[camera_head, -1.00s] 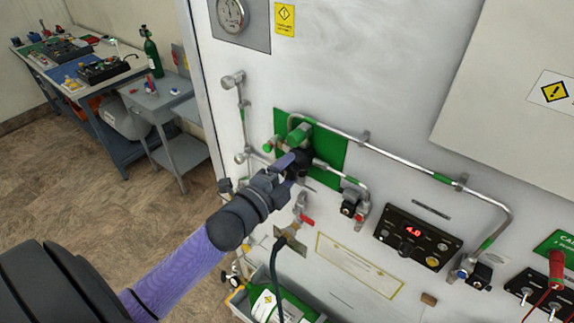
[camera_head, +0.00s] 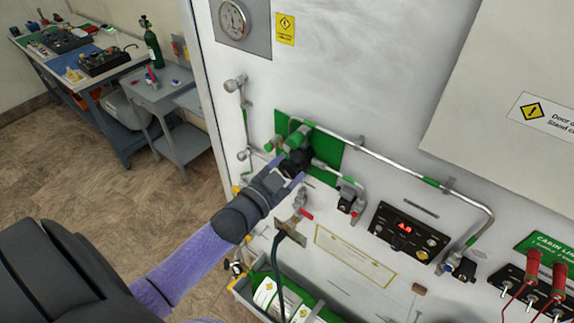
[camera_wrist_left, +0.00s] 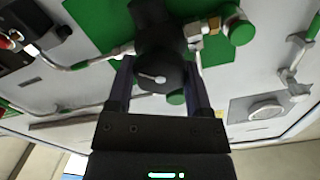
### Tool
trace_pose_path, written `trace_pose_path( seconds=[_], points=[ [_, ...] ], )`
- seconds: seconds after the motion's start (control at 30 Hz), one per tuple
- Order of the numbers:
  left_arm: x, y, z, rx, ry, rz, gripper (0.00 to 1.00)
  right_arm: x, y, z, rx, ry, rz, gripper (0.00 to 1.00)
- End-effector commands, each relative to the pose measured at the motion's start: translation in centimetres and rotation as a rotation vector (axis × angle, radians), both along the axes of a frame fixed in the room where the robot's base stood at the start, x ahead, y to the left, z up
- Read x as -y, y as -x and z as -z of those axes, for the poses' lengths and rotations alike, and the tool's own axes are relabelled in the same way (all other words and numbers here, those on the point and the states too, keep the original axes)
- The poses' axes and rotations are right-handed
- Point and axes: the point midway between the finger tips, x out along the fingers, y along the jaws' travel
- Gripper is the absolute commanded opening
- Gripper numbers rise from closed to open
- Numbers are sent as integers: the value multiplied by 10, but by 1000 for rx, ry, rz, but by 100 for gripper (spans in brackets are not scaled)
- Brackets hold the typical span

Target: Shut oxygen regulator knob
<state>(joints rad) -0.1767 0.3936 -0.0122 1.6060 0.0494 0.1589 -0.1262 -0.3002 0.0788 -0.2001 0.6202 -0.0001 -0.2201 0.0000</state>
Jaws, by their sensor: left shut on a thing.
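The oxygen regulator knob (camera_head: 297,161) is black and round, mounted in front of a green plate (camera_head: 325,154) on the white panel. In the left wrist view the knob (camera_wrist_left: 160,76) sits between my two fingers, with a pale pointer mark on its face. My left gripper (camera_head: 290,175) is shut on the knob, one finger at each side; in the left wrist view the gripper (camera_wrist_left: 160,88) faces the knob straight on. My right gripper is not in view.
Metal pipes (camera_head: 375,153) run across the panel around the knob. Below are a red-handled valve (camera_head: 305,214), a dark hose (camera_head: 277,265) and a control box with a red display (camera_head: 408,232). A gauge (camera_head: 233,20) is above. A workbench (camera_head: 75,80) stands far left.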

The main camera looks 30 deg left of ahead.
Motion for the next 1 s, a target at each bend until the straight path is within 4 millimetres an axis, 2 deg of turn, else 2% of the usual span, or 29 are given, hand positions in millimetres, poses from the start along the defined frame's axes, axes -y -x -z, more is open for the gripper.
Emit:
trace_pose_path(
  seconds=[0.4,1.0],
  points=[
    [-1,0,0,-36,391,0,6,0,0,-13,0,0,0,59],
    [-2,0,2,-79,960,0,6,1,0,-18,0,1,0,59]
  ],
)
